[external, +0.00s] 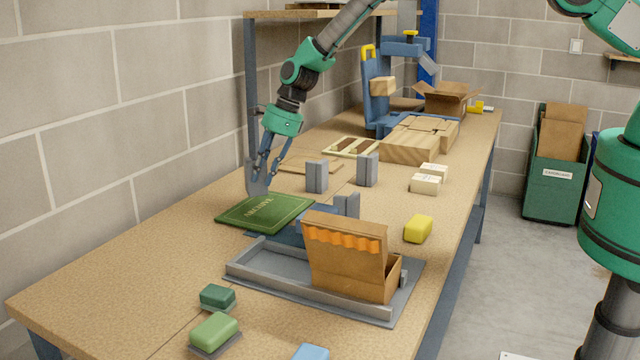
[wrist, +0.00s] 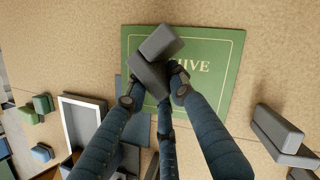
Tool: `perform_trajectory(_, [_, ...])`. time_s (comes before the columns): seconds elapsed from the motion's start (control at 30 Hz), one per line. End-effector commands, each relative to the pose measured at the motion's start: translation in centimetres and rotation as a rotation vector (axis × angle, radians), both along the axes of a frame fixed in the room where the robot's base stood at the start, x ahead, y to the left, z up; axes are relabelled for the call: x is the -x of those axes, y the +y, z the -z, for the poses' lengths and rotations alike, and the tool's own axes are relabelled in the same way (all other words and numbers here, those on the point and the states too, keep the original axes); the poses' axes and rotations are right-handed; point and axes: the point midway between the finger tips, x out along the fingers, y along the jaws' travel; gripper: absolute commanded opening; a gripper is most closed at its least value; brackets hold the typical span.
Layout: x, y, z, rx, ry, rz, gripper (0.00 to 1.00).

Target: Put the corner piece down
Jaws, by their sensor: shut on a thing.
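My gripper (external: 266,168) is shut on a grey corner piece (external: 256,182). In the wrist view the corner piece (wrist: 156,58) is between the fingers of my gripper (wrist: 154,95), in front of the green board (wrist: 215,75). The green board (external: 265,212), with gold lettering and border, lies flat on the table. The held piece is at the board's far left edge in the external view. I cannot tell whether it touches the board. Several similar grey corner pieces stand on the table, among them one upright (external: 316,177) and another (external: 367,170) to the right.
A grey tray (external: 262,270) with an open cardboard box (external: 345,255) is in front. Green blocks (external: 214,333), a yellow block (external: 418,229) and white boxes (external: 426,184) lie around. Brown cartons (external: 412,143) fill the back. The table's left front (external: 120,270) is clear.

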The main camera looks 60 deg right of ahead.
Motion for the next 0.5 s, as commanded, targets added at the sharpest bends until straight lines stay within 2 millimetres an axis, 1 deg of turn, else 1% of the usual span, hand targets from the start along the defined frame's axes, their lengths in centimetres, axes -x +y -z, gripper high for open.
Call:
perform_trajectory(0.1, [-1.1,0.1,0.0,0.000,-0.002,-0.001,0.13])
perform_trajectory(0.2, [-1.5,0.2,0.1,0.000,0.000,-0.001,0.13])
perform_trajectory(0.5, [-1.7,0.2,0.2,0.000,0.000,0.000,0.13])
